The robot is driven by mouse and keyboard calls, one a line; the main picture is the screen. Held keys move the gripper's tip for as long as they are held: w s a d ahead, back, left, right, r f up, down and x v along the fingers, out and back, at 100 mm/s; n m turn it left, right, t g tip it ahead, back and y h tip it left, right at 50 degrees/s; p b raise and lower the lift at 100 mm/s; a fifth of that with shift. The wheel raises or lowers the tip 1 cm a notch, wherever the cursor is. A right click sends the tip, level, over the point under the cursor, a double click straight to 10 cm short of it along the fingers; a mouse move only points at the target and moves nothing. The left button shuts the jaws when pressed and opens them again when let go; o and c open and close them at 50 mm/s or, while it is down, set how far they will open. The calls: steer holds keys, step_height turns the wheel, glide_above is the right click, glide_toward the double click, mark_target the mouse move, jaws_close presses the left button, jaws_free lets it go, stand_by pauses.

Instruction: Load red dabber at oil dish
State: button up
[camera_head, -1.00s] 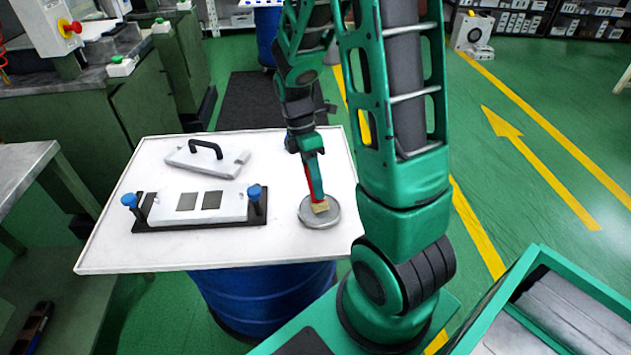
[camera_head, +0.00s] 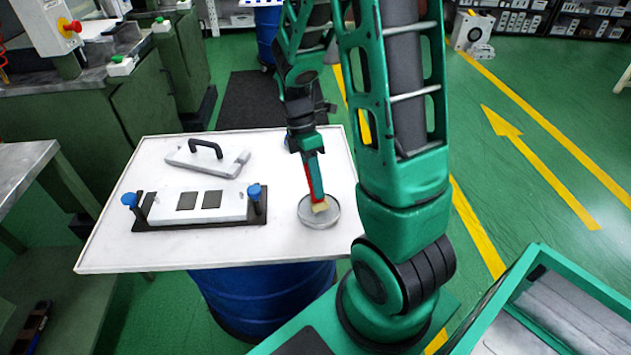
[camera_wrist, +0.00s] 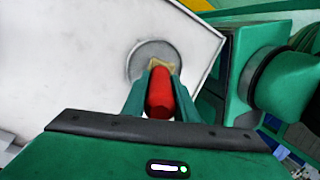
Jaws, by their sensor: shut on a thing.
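The red dabber (camera_wrist: 160,95) is in my gripper (camera_wrist: 160,88), which is shut on its red handle. In the head view my gripper (camera_head: 314,180) points down with the dabber tilted slightly, its tan tip (camera_head: 320,206) over the round oil dish (camera_head: 306,215). The dish is shallow and grey, at the right of the white table. The wrist view shows the tan tip over the dish (camera_wrist: 136,62), mostly hidden behind the handle and fingers. I cannot tell whether the tip touches the dish's bottom.
A white mould block (camera_head: 170,209) with two dark squares sits on a black base with blue knobs, left of the dish. A white lid with a black handle (camera_head: 207,150) lies behind it. The white table (camera_head: 110,240) is clear between mould and dish.

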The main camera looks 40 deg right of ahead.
steer(key=shift+r, duration=3.4)
